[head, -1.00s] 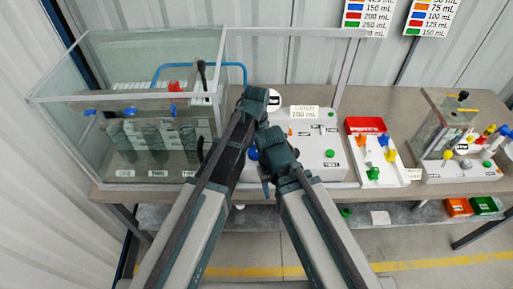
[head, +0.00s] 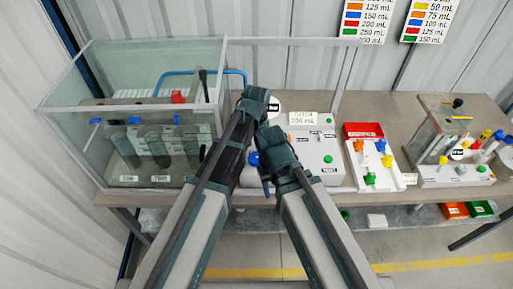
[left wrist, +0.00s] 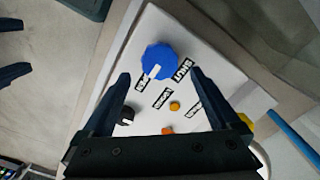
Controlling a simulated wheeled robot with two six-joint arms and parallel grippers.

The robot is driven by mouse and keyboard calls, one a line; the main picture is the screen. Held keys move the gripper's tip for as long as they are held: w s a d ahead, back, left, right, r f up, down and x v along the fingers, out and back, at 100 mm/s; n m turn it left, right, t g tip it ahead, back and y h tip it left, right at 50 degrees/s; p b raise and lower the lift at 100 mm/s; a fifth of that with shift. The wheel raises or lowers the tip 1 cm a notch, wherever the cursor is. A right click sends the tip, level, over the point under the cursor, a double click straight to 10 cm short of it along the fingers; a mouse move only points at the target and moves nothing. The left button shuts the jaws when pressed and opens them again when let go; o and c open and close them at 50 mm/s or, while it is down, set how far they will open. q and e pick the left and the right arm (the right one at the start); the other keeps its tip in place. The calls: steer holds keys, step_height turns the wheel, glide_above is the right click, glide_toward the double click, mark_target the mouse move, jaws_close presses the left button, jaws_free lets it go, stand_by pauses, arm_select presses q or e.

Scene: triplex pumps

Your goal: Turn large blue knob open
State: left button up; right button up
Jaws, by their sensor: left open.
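The large blue knob (left wrist: 160,61) with a white pointer mark sits on a white sloped panel (left wrist: 213,57) in the left wrist view. My left gripper (left wrist: 160,75) is open, with one finger on each side of the knob in the picture. The knob lies just past the fingertips; I see no contact. In the head view the blue knob (head: 253,158) shows partly between my two arms. My left gripper is largely hidden there by arm links. Two dark fingertips of my right gripper (left wrist: 15,48) stand apart at the left edge of the wrist view.
A small black knob (left wrist: 126,115) and orange buttons (left wrist: 174,106) share the panel. A glass tank (head: 120,140) stands left of it. A red and white unit (head: 365,130) and another pump (head: 450,145) stand to the right on the bench.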

mark_target(256, 156)
arm_select(q)
step_height(256, 156, up, 10)
steer(key=p, duration=0.9)
steer(key=shift+r, duration=0.15)
arm_select(e)
step_height(256, 156, up, 10)
steer(key=shift+r, duration=0.15)
